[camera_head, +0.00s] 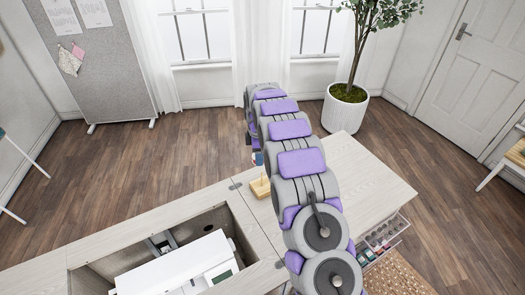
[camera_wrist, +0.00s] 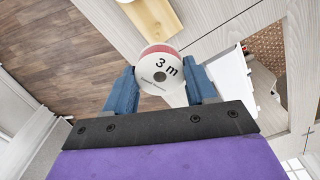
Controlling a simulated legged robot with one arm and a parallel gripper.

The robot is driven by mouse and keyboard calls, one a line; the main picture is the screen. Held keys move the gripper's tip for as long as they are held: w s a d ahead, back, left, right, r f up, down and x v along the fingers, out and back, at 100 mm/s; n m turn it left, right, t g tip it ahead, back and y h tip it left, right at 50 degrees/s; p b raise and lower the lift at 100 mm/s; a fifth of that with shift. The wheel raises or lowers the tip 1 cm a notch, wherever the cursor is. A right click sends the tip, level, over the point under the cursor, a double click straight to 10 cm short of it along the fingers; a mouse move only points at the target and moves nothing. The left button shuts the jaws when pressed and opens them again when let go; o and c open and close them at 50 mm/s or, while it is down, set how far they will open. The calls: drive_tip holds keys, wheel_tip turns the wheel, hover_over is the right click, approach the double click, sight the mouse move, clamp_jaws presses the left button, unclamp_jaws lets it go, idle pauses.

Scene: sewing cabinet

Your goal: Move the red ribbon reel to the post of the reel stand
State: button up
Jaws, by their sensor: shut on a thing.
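The red ribbon reel (camera_wrist: 161,68) shows in the wrist view as a white disc face marked "3 m" with a red band along its upper rim. My gripper (camera_wrist: 163,84) has its two blue fingers shut on the reel, one on each side. The reel stand (camera_head: 261,187) is a light wooden base with a short post on the cabinet top, left of my arm in the head view. Its wooden base (camera_wrist: 155,17) also shows beyond the reel in the wrist view; its post is not clear there. My arm hides most of the gripper in the head view.
The pale cabinet top (camera_head: 365,185) is clear right of my arm. A white sewing machine (camera_head: 180,268) sits in the cabinet's recess at front left. An open drawer (camera_head: 383,243) with small items juts out at the right. A potted tree (camera_head: 345,108) stands behind.

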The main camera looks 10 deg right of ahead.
sight(254, 163)
drive_tip(key=d+f+b, duration=0.2)
drive_tip(key=d+f, duration=0.1)
drive_tip(key=f, duration=0.2)
drive_tip(key=a, duration=0.4)
drive_tip(key=shift+w+a+r+p, duration=0.1)
drive_tip(key=shift+r+p, duration=0.05)
drive_tip(key=shift+p, duration=0.15)
drive_tip(key=shift+d, duration=1.05)
drive_tip(key=shift+a, duration=1.45)
drive_tip(key=shift+d+p, duration=0.55)
drive_tip(key=shift+d, duration=1.4)
drive_tip(key=shift+a+p, duration=0.5)
drive_tip(key=shift+p, duration=0.1)
drive_tip(key=shift+d, duration=0.2)
